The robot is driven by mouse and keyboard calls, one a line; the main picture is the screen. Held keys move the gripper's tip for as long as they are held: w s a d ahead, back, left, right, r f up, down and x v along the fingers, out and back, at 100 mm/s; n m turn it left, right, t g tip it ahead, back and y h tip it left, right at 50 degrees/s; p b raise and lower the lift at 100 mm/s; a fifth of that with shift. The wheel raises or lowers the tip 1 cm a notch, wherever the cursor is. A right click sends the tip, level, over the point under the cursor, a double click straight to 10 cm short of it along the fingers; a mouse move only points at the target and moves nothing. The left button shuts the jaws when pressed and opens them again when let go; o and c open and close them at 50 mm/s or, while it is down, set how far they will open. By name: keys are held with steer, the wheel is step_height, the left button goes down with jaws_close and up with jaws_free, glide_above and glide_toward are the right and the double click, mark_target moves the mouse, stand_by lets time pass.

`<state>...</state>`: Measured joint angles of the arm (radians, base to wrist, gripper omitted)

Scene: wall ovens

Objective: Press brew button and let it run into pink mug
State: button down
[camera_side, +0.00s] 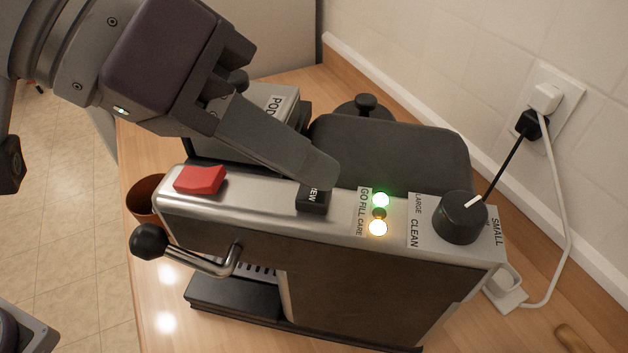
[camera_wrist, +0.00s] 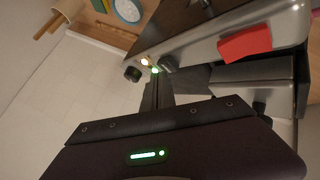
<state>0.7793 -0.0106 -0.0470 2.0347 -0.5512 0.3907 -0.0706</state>
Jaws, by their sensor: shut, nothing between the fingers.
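The coffee machine (camera_side: 360,275) stands on a wooden counter. Its black brew button (camera_side: 312,199) is on the top edge, its label partly covered by my finger. My gripper (camera_side: 326,176) is shut and empty, its fingertips right over the far side of the button; I cannot tell whether they touch it. In the wrist view my gripper (camera_wrist: 156,88) points toward the panel lights (camera_wrist: 150,66). A green light (camera_side: 381,200) and an amber light (camera_side: 377,228) are lit. No clearly pink mug shows; a terracotta-brown cup (camera_side: 146,196) is partly hidden behind the machine's left end.
A red switch (camera_side: 200,180), a black dial (camera_side: 460,217) and a ball-ended lever (camera_side: 150,241) stick out of the machine. The visible part of the drip tray (camera_side: 235,298) is bare. A wall socket (camera_side: 545,100) with cables is at the right. A tiled wall runs behind.

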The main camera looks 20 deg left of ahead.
mark_target(300, 193)
steer(key=shift+f, duration=0.45)
stand_by(0.3)
steer(key=shift+r, duration=0.95)
steer(key=shift+r, duration=2.5)
